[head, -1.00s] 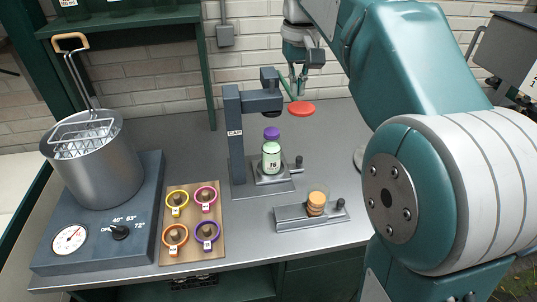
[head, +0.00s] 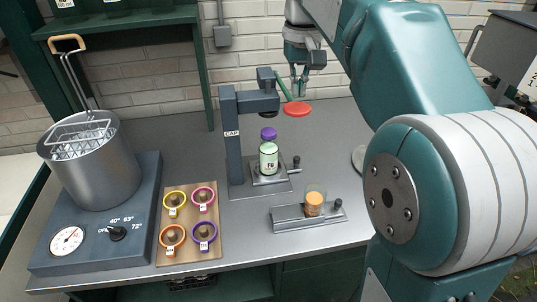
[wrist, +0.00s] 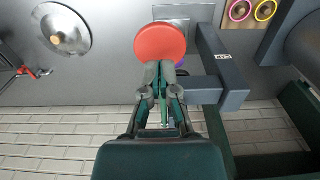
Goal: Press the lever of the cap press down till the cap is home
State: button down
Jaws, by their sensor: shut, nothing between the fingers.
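The cap press (head: 233,140) is a dark grey frame marked CAP on the counter. Its lever is a green bar ending in a red round knob (head: 297,109), raised above the bottle. In the wrist view the red knob (wrist: 160,42) lies just beyond my fingertips. A bottle (head: 268,160) with a pale green label stands upright on the press base, with a purple cap (head: 268,133) at its top; whether the cap is fully seated I cannot tell. My gripper (head: 299,90) is shut and empty, pointing down above the knob; contact cannot be told.
A clamp fixture (head: 286,218) with an orange-filled jar (head: 314,203) stands in front of the press. A board with several coloured rings (head: 210,253) and a heater with a steel pot (head: 92,178) are to the left.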

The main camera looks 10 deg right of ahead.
aim_at(297, 107)
jog(key=shift+d, duration=0.15)
jog(key=shift+a, duration=0.2)
jog(key=shift+a+f, duration=0.1)
jog(key=shift+f, duration=1.95)
jog(key=shift+s+f, duration=0.1)
jog(key=shift+f, duration=0.8)
